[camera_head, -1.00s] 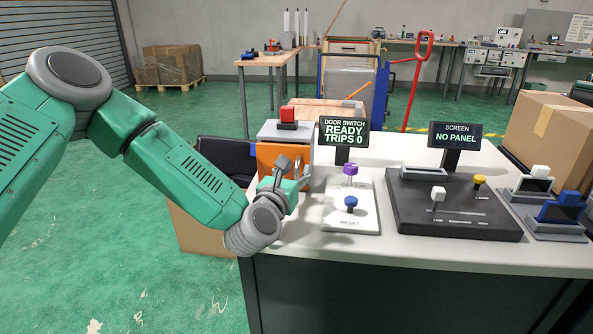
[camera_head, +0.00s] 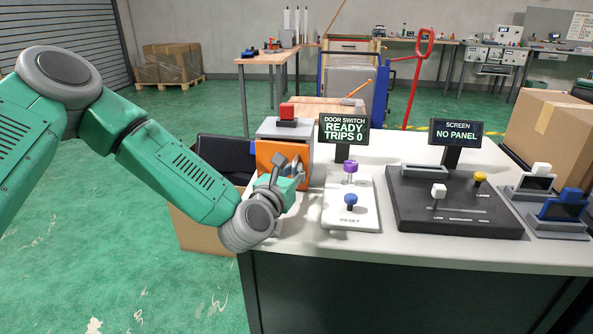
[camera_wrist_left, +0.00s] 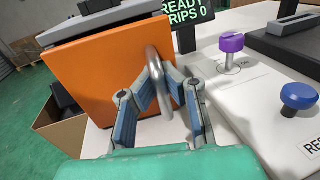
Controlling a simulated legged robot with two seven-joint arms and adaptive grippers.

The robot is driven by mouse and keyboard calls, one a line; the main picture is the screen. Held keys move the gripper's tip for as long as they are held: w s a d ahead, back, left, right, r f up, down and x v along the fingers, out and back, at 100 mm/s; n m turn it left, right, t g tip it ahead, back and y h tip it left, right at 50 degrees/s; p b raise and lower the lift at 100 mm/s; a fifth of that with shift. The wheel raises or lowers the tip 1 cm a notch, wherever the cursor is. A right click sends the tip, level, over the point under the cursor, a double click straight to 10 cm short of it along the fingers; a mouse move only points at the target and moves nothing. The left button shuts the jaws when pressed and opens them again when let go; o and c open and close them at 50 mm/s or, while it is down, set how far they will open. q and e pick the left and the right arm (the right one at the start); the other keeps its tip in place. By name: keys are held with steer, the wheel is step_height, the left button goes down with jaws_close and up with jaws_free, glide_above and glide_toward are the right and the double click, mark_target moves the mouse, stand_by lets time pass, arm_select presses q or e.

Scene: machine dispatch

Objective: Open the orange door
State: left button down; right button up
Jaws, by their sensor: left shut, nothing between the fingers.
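The orange door (camera_head: 266,152) is on the front of a grey box at the left end of the white table. Its right edge appears to stand a little out from the box, with grey showing beside it. In the left wrist view the door (camera_wrist_left: 95,85) fills the left, with a silver loop handle (camera_wrist_left: 153,65) near its right edge. My left gripper (camera_head: 279,160) is at the handle side of the door. In the wrist view its fingertips (camera_wrist_left: 168,72) are drawn together close to the handle; the handle partly overlaps them. My right gripper is out of view.
A red button (camera_head: 287,112) tops the grey box. Right of the gripper is a white switch panel with a purple knob (camera_head: 350,167) and a blue knob (camera_head: 350,200). A door switch display (camera_head: 344,130) reads READY, TRIPS 0. A cardboard box (camera_head: 200,225) stands left below the table edge.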

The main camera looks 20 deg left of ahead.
arm_select(q)
steer(key=h, duration=0.1)
steer(key=s+m+h+b, duration=0.1)
steer(key=a+h, duration=0.1)
steer(key=shift+s+r+m, duration=0.3)
steer(key=shift+s+m, duration=0.05)
steer(key=shift+m, duration=0.05)
steer(key=s+m+h+b, duration=0.1)
steer(key=s+a+m+h+b, duration=0.1)
steer(key=h, duration=0.1)
steer(key=m+g+h+b, duration=0.1)
steer(key=shift+s+a+h+b, duration=0.25)
steer(key=shift+s+h+b, duration=0.05)
steer(key=shift+s+h, duration=0.1)
steer(key=shift+s+a+r+m+g, duration=0.1)
steer(key=shift+s+m+g, duration=0.2)
steer(key=shift+s+a+b, duration=0.2)
steer(key=shift+s+b, duration=0.05)
steer(key=shift+b, duration=0.25)
steer(key=c, duration=1.7)
jaws_free()
steer(key=shift+r, duration=0.1)
steer(key=shift+o, duration=0.5)
steer(key=shift+d, duration=0.15)
steer(key=shift+f, duration=0.2)
